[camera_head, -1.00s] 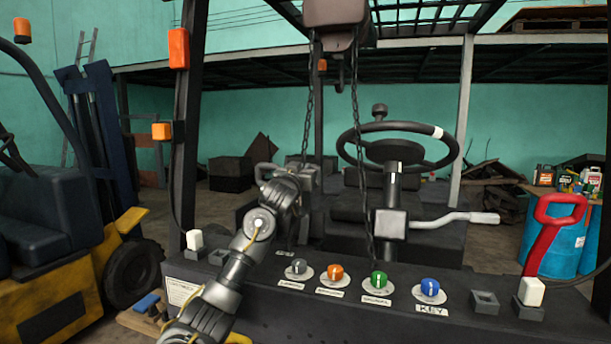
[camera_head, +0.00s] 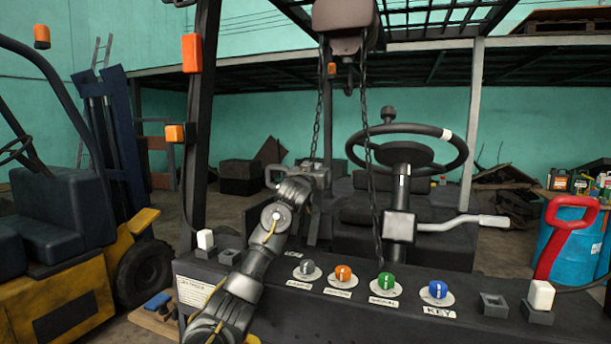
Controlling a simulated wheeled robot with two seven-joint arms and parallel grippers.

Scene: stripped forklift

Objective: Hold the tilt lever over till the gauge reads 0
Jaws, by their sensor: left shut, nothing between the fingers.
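My left arm rises from the bottom over the dark console (camera_head: 400,318). Its gripper (camera_head: 316,178) is shut and empty, in front of the dark seat behind the console. A lever with a pale grip (camera_head: 480,221) sticks out to the right from the steering column, well right of my gripper and apart from it. A red handle (camera_head: 566,232) stands at the far right. No label tells which of these is the tilt lever. I can make out no gauge reading. My right gripper is not in view.
The console bears grey, orange, green and blue knobs (camera_head: 437,290) and a white switch (camera_head: 541,295). Chains hang from a hoist (camera_head: 345,22) beside the steering wheel (camera_head: 408,150). A dark post (camera_head: 202,120) stands left of my arm. A yellow forklift (camera_head: 75,310) is at the left.

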